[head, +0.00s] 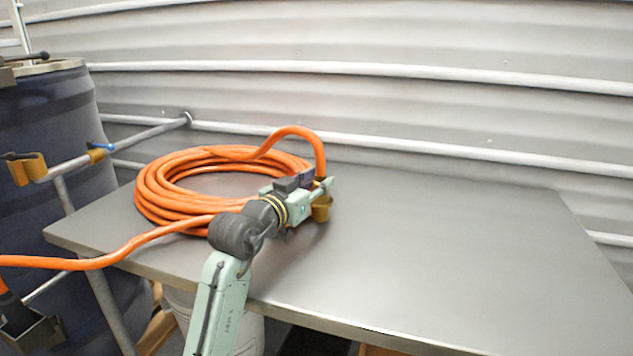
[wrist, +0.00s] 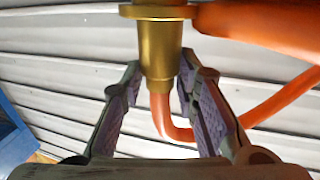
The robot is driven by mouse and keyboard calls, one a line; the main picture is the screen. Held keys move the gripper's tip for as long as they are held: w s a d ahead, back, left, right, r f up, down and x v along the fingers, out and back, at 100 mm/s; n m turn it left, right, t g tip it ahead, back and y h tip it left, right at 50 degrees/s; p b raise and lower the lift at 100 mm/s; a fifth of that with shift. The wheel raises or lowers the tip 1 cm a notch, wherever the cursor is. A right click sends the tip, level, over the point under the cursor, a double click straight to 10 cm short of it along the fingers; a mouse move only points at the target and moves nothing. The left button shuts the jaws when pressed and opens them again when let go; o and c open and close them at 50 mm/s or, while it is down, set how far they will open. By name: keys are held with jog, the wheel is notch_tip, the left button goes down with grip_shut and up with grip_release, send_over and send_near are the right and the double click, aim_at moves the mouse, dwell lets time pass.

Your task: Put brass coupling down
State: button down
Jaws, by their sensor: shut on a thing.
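The brass coupling (wrist: 160,50) is a gold, flanged, tapered piece, seen upright between my fingers in the wrist view. My gripper (wrist: 161,88) is shut on it, one purple-padded finger on each side. In the head view my gripper (head: 318,188) is at the right side of the orange hose coil, over the table, and the coupling (head: 321,208) shows partly below the jaws. An orange hose (wrist: 250,25) runs from beside the coupling's top. In the head view, whether the coupling touches the table is hard to tell.
The orange hose (head: 160,205) lies coiled on the left of the grey metal table (head: 450,240), and one end runs off the left edge. The table's right half is bare. A dark blue barrel (head: 45,130) and pipe rail (head: 120,140) stand at left. A ribbed wall (head: 400,40) is behind.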

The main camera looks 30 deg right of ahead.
jog(key=shift+f, duration=0.4)
jog(key=shift+f, duration=0.15)
jog(key=c, duration=1.2)
grip_release()
jog(key=shift+c, duration=0.2)
jog(key=shift+r, duration=0.25)
jog(key=b+v, duration=0.3)
jog(key=v, duration=0.9)
jog(key=shift+a, duration=0.1)
